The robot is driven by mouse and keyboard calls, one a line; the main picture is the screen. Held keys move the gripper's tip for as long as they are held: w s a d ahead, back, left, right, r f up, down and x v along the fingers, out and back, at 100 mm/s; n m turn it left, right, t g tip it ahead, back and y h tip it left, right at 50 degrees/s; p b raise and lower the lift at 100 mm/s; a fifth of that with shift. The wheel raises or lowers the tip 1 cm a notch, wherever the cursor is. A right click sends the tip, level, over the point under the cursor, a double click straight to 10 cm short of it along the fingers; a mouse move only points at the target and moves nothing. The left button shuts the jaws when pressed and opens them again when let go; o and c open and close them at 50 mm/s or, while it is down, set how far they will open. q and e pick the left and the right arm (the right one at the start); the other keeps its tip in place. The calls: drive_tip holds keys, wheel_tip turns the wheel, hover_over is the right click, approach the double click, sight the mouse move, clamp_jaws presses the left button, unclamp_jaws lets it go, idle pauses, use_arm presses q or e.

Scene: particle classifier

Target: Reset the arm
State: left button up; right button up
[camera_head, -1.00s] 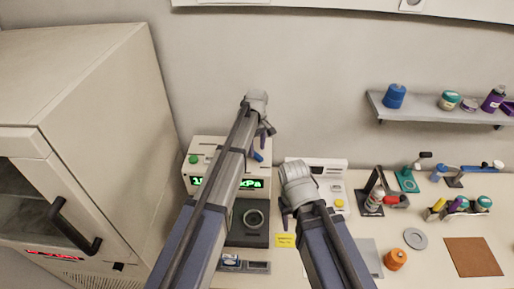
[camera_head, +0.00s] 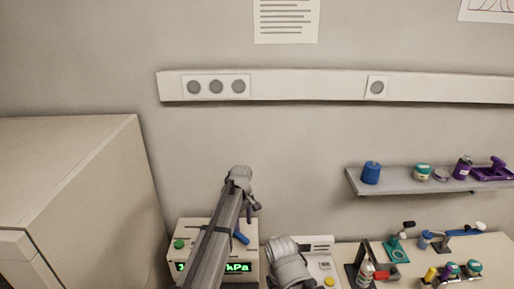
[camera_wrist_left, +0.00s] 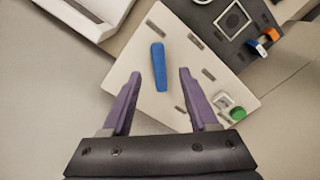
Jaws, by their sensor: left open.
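My left arm reaches up over a cream device with a green readout (camera_head: 190,234). My left gripper (camera_head: 254,210) is above the device's top, seen edge-on. In the left wrist view the left gripper (camera_wrist_left: 160,78) has its two purple fingers spread apart with nothing held. A blue bar (camera_wrist_left: 159,66) on the device's top shows beyond and between the fingertips, apart from them; it also shows in the head view (camera_head: 241,238). My right arm's wrist is low in the head view; its fingers cannot be made out.
A large cream cabinet (camera_head: 70,190) stands at the left. A wall shelf (camera_head: 420,186) holds bottles and jars at the right. Bench items include a teal stand (camera_head: 396,251) and a red-and-black holder (camera_head: 361,272).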

use_arm(q)
drive_tip(key=s+f+m+b, duration=0.4)
drive_tip(key=s, duration=0.6)
drive_tip(key=s+d+f+m+b, duration=0.1)
drive_tip(key=s+f+m+b, duration=0.3)
drive_tip(key=s, duration=0.6)
drive_tip(key=s+d+f+m+y+b, duration=0.1)
drive_tip(key=s+f+m+b, duration=0.4)
drive_tip(key=s, duration=0.5)
drive_tip(key=shift+s+d+f+b, duration=0.2)
drive_tip(key=shift+f+b, duration=0.2)
drive_tip(key=shift+f, duration=0.3)
